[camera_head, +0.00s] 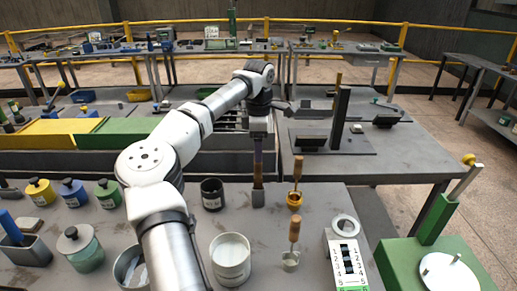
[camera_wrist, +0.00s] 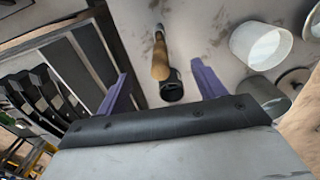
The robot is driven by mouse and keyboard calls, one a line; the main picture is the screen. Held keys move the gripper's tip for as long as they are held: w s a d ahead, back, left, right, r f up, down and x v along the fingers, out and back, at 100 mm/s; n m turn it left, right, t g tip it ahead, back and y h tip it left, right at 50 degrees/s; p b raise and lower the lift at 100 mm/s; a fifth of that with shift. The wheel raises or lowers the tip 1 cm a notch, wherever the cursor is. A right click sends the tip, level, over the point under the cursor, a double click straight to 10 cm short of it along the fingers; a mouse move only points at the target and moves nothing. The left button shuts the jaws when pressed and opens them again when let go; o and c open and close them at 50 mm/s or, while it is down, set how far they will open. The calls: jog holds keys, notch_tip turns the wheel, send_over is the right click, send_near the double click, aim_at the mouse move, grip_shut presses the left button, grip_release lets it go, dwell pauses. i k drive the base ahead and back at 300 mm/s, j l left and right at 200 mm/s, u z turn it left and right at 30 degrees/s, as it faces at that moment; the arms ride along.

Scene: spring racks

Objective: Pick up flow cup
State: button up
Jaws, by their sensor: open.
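Two small cups with upright wooden handles stand on the near table in the head view, one brass-coloured (camera_head: 295,199) and one pale grey (camera_head: 290,262). Either could be the flow cup; I cannot tell which. My gripper (camera_head: 258,152) is left of and above the brass-coloured one, pointing down over a wooden-handled brush (camera_head: 257,196). In the wrist view my gripper's purple fingers (camera_wrist: 163,84) are spread apart with nothing held. A wooden handle (camera_wrist: 160,56) and a black jar (camera_wrist: 172,91) show below and between them, not touching as far as I can see.
The black jar (camera_head: 212,194), a white can (camera_head: 230,259) and a metal can (camera_head: 131,268) stand near. Yellow, blue and green lidded jars (camera_head: 73,192) are at left. A numbered panel (camera_head: 346,262) and a green stand (camera_head: 432,262) are at right. A dark upright post (camera_head: 340,118) stands behind.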

aim_at(296, 184)
jog(key=k+l, duration=0.45)
jog(key=l, duration=0.25)
jog(key=k+l, duration=0.25)
jog(key=l, duration=0.15)
